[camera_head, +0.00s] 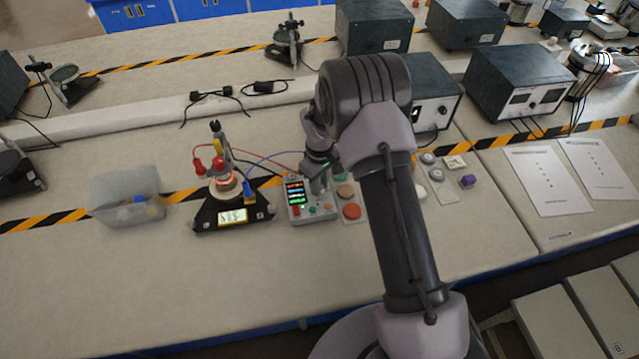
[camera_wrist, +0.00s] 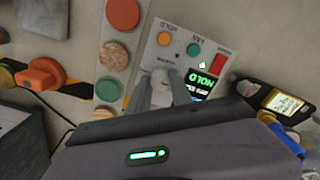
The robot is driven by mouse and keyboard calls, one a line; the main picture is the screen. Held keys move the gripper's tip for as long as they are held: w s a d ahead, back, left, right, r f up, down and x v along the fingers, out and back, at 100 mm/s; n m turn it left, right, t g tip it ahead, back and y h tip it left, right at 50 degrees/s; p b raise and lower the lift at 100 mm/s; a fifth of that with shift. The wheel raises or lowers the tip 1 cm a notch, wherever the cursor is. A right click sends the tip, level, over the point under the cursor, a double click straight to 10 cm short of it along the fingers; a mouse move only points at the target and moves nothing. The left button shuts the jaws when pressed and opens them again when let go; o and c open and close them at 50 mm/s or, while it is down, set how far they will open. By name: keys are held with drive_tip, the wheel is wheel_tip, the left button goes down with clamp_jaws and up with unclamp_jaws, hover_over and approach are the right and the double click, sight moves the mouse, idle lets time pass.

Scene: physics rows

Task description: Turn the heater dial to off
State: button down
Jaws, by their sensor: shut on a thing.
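A grey control box (camera_head: 311,208) with a lit screen stands on the bench, left of my forearm. In the wrist view its light panel (camera_wrist: 150,62) carries orange, green and red buttons. A small pale dial (camera_wrist: 162,76) sits on that panel beside the screen. My gripper (camera_head: 319,184) points down over the box, and its grey fingers (camera_wrist: 161,88) are shut on the dial, one on each side. The dial's pointer and setting cannot be made out. The heater (camera_head: 224,186) glows orange-red on a black base with a lit display (camera_head: 232,217), left of the box.
A strip of round discs (camera_head: 351,211) lies right of the box. A clear bin (camera_head: 126,194) stands at left. Red and blue wires run by the heater. Dark instrument boxes (camera_head: 520,80) stand behind. In the wrist view an orange knob (camera_wrist: 40,74) is at left.

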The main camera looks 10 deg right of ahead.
idle(0.3)
drive_tip(key=c, duration=1.1)
unclamp_jaws()
drive_tip(key=shift+c, duration=0.2)
drive_tip(key=shift+r, duration=0.1)
wheel_tip(320, 180, up, 17)
drive_tip(key=p, duration=0.4)
drive_tip(key=shift+r, duration=0.15)
